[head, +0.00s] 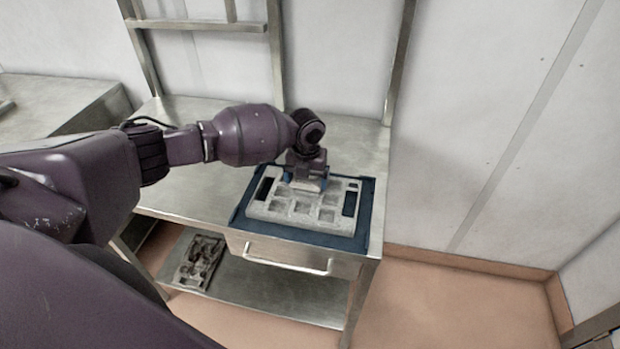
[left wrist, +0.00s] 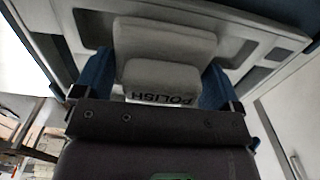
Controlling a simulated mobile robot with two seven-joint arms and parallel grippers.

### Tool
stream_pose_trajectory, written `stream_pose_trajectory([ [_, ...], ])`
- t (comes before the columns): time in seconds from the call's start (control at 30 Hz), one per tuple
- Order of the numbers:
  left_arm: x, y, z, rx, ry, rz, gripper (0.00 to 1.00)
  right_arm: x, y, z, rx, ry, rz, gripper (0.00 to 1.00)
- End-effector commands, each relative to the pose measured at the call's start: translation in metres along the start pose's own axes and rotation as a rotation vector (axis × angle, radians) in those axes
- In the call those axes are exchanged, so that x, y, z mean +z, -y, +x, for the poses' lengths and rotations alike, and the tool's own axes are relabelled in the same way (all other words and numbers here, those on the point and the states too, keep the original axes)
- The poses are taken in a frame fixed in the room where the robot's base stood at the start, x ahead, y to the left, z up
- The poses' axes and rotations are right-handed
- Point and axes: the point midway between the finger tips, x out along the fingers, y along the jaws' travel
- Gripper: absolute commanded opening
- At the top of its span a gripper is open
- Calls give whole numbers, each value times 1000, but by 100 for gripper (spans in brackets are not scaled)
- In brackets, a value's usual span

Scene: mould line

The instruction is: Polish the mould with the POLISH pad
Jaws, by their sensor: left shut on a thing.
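The mould (head: 262,211) is a pale grey block with several square cavities and dark slots at its ends. It lies on a dark blue mat (head: 366,215) on the steel table. My left gripper (head: 305,182) is above the far middle part of the mould. In the left wrist view its blue fingers are shut on the pale POLISH pad (left wrist: 160,78), whose label reads upside down. The pad is at or just over the mould (left wrist: 262,38); I cannot tell whether they touch. My right gripper is not in view.
The steel table (head: 190,200) has free room left of the mat and behind it. A drawer with a handle (head: 288,262) is under the front edge. A dark metal part (head: 199,262) lies on the lower shelf. Metal uprights (head: 276,55) stand behind.

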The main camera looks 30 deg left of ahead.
Motion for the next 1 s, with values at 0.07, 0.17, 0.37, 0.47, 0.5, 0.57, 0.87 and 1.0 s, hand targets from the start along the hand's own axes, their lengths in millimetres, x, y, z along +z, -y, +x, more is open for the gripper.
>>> stream_pose_trajectory([
  [0.07,0,-6,0,1,0,-2,71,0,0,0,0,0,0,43],
  [0.17,0,-11,1,1,0,-2,71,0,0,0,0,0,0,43],
  [0.37,-1,-21,2,1,-1,0,71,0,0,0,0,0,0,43],
  [0.47,-1,-24,2,1,-2,0,71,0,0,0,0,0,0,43],
  [0.5,-1,-24,2,1,-2,0,71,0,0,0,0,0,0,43],
  [0.57,-1,-26,2,2,-2,-1,71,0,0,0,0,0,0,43],
  [0.87,-1,-40,1,2,-2,-1,71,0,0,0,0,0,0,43],
  [1.0,-1,-49,1,2,-2,-2,71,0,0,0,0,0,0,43],
])
